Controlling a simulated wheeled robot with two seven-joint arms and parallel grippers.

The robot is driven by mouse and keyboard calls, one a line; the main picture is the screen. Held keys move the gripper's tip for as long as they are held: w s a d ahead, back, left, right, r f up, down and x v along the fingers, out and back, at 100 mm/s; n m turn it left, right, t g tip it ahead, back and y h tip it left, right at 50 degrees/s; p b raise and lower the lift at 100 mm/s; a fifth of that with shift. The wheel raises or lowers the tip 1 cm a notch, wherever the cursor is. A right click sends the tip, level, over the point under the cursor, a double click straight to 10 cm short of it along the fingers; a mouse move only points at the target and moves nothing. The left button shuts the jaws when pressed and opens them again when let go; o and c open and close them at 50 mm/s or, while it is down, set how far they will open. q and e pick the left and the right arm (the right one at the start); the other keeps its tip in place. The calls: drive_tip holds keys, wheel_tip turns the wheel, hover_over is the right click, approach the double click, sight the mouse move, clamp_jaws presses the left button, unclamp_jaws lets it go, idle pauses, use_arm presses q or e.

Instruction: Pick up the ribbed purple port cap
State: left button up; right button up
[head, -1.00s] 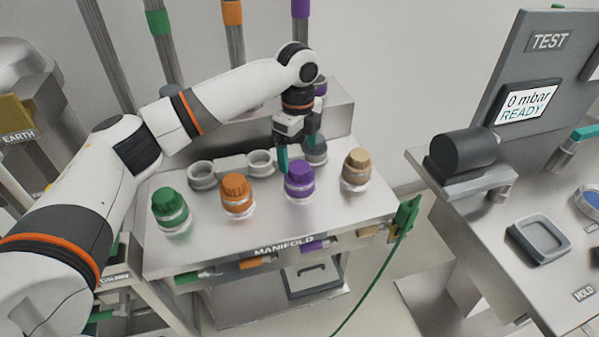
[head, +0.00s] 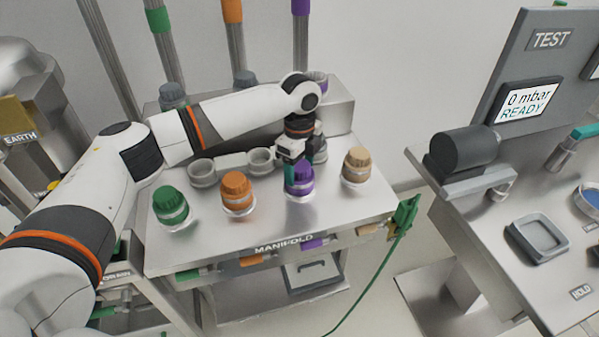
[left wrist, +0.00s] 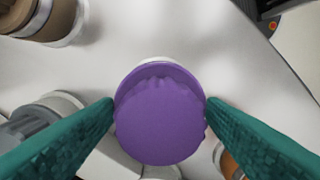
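The ribbed purple port cap (head: 300,181) sits on a clear-collared port at the front of the manifold top (head: 270,215), second from the right in its row. In the left wrist view the purple cap (left wrist: 160,115) fills the middle, its round top facing the camera. My left gripper (head: 298,178) points down over it. In the left wrist view the teal fingers of this gripper (left wrist: 160,104) stand apart on either side of the cap, very close to its edges; firm contact is not visible. My right gripper is not in view.
An orange cap (head: 237,190) and a green cap (head: 169,203) stand to the left, a tan cap (head: 356,165) to the right. The test bench (head: 470,215) is at the right, across a gap.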

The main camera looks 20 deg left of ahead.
sight(300, 165)
use_arm(q)
drive_tip(key=c, duration=0.4)
drive_tip(key=shift+o, duration=0.2)
wheel_tip(300, 165, up, 10)
drive_tip(key=shift+r+b, duration=0.1)
drive_tip(key=shift+b, duration=0.35)
